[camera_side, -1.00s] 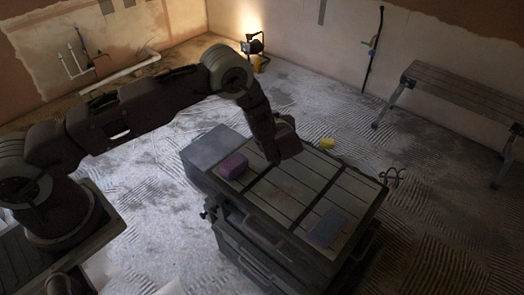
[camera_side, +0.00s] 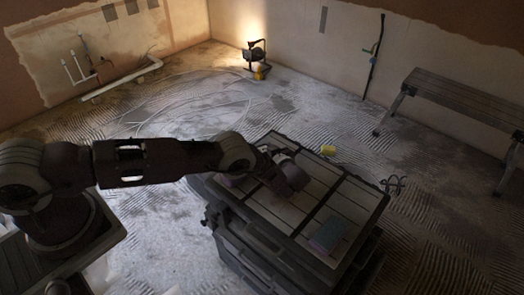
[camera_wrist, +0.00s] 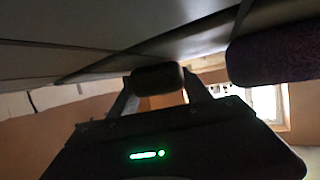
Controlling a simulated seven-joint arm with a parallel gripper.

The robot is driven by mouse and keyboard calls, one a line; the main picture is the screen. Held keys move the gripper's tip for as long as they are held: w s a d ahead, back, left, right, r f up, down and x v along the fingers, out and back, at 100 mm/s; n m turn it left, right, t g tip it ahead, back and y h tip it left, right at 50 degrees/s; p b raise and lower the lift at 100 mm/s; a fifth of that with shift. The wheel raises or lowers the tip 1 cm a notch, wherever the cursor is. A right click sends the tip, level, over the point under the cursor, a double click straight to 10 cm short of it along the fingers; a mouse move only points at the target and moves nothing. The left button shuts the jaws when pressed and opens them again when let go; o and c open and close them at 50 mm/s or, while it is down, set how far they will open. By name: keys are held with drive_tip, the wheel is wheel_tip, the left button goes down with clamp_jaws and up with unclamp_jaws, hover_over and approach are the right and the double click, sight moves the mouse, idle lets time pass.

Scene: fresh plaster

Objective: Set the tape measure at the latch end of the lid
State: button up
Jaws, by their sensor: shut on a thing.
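My gripper (camera_side: 290,180) is low over the middle of the toolbox lid (camera_side: 265,212) in the side view. In the wrist view its two fingers (camera_wrist: 158,88) are closed on a dark, rounded block (camera_wrist: 158,76), which looks like the tape measure. Most of it is hidden by the gripper in the side view, and I cannot tell whether it touches the lid. The lid is pale, with dark cross strips. Black hardware (camera_side: 207,213) sits at the box's left front corner; I cannot tell whether it is a latch.
A yellow block (camera_side: 328,150) is by the far edge. A bench (camera_side: 465,95) stands right.

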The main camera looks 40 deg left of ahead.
drive_tip(key=shift+f, duration=0.15)
drive_tip(key=shift+s+f, duration=0.15)
drive_tip(key=shift+f, duration=0.25)
drive_tip(key=o, duration=1.6)
drive_tip(key=shift+f, duration=0.1)
drive_tip(key=shift+r, duration=0.25)
drive_tip(key=v, duration=0.8)
drive_tip(key=r+v, duration=0.1)
drive_tip(key=v, duration=0.3)
